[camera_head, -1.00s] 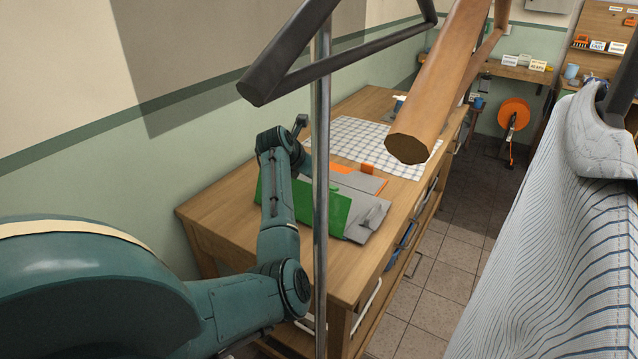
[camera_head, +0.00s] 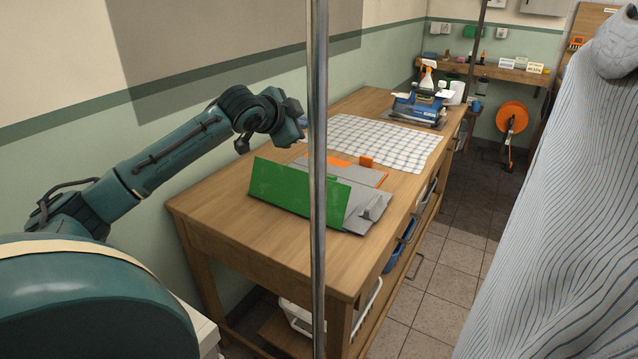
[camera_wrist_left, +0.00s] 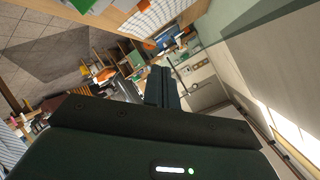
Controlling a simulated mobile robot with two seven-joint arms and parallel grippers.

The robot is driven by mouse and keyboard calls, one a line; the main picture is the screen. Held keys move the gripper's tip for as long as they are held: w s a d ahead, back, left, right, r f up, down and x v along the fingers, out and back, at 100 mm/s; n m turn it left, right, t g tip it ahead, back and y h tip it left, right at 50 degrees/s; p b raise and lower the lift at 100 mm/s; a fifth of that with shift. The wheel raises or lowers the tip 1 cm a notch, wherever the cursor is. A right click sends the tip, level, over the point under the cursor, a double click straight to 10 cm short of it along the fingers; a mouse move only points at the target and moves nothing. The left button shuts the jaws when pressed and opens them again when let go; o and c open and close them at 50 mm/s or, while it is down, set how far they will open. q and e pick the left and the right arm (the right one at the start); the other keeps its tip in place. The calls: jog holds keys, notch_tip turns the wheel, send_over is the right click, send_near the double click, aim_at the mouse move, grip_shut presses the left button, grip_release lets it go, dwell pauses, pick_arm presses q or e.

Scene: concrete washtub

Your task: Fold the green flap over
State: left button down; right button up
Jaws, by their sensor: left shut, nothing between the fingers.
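The green flap (camera_head: 280,187) stands tilted up at the near side of a flat grey piece (camera_head: 364,206) on the wooden workbench. Orange parts show behind the flap, on the grey piece. A vertical metal pole covers a strip of both. My left arm reaches in from the left. Its gripper (camera_head: 290,132) is above the bench, behind and above the flap and apart from it. In the left wrist view its fingers (camera_wrist_left: 161,88) are together with nothing between them. My right gripper is not in view.
The metal pole (camera_head: 318,270) stands in front of the bench (camera_head: 255,235). A checked cloth (camera_head: 385,143) lies behind the grey piece. A blue caddy with a spray bottle (camera_head: 422,100) stands farther back. Striped fabric (camera_head: 550,230) hangs at the right. The near bench top is clear.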

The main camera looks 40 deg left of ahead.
pick_arm(q)
jog(key=s+d+f+m+g+h+b, duration=0.1)
jog(key=s+f+m+g, duration=0.1)
jog(key=s+f+m, duration=0.5)
jog(key=shift+m, duration=0.9)
jog(key=x, duration=1.6)
jog(key=shift+w+d+r, duration=0.2)
jog(key=shift+w+r, duration=0.05)
jog(key=shift+w+f, duration=0.1)
jog(key=shift+w, duration=0.1)
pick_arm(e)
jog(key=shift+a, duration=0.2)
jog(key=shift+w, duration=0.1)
